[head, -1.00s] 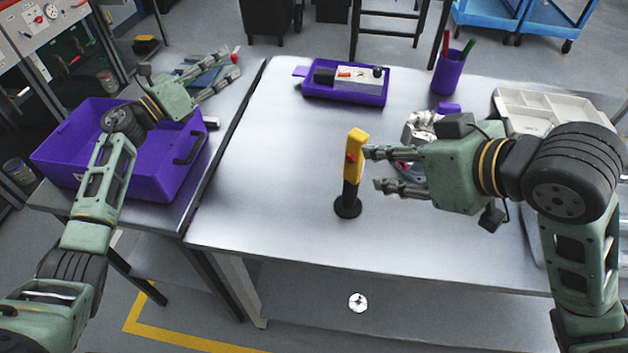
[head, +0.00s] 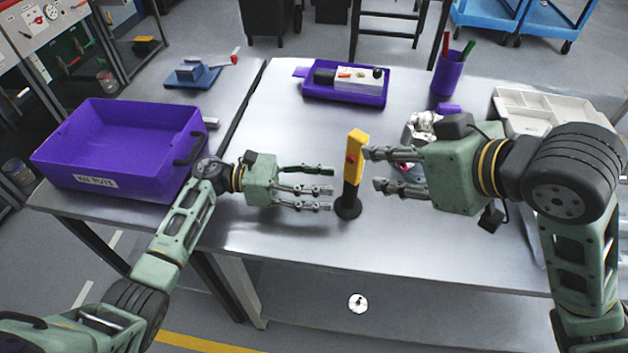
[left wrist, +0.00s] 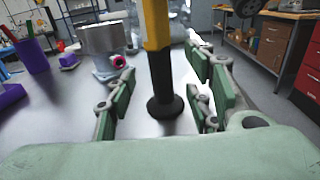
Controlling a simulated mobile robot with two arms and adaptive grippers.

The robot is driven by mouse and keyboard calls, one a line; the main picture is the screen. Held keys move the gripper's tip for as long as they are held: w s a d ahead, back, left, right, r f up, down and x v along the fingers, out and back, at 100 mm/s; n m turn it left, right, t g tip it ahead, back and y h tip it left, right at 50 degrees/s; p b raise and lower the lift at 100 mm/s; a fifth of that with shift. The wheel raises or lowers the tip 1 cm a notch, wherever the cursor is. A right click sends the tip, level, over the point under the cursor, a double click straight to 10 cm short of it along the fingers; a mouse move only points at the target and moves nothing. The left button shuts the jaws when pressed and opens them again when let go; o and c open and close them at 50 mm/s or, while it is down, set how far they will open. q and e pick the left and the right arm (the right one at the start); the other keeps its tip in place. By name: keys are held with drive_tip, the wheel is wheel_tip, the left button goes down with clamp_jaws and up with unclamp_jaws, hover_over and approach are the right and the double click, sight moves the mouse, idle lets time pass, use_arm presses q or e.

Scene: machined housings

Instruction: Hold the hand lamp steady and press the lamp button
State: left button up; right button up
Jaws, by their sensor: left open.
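The hand lamp (head: 354,165) is yellow above and black below, with a red button (head: 350,159) on its yellow part. It stands upright on its round black base on the table. My left gripper (head: 331,188) is open just left of the lamp, its fingers pointing at the black lower part. In the left wrist view the lamp (left wrist: 161,65) stands ahead, framed between the spread fingers, with its top cut off. My right gripper (head: 376,169) is open and empty just right of the lamp, its upper finger near the yellow part; contact cannot be told.
A purple bin (head: 120,188) stands on the left bench. A purple tray (head: 345,95) with a small device lies at the back of the table (head: 270,150). A purple pen cup (head: 447,75) and a pale divided tray (head: 545,112) are at the back right. A metal part (head: 421,124) is behind my right gripper.

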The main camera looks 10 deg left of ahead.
sight(351, 186)
use_arm(q)
drive_tip(key=d, duration=0.6)
drive_tip(key=shift+w+d, duration=0.3)
drive_tip(key=shift+c, duration=0.5)
clamp_jaws()
use_arm(e)
clamp_jaws()
use_arm(q)
drive_tip(key=shift+f, duration=0.1)
idle(0.9)
